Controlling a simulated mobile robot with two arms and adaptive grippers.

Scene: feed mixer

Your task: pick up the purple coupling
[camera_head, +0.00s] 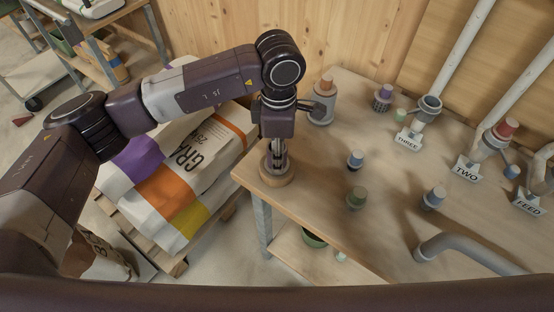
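A coupling with a purple-blue top (385,91) and a dark, patterned lower part stands at the back of the wooden table. It looks like the purple coupling, though it is small in view. My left gripper (278,160) points down over a round wooden base (277,179) at the table's left corner, well left of and nearer than that coupling. The fingers reach down into or beside a small greyish piece on the base; whether they close on it is not clear. My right gripper is not in view.
A grey cylinder with an orange top (323,100) stands just behind my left gripper. Blue-topped (355,160) and green-topped (356,198) couplings stand on the table (310,205). Pipes with THREE (408,141), TWO (466,169) and FEED labels stand right. Sacks (150,190) lie left.

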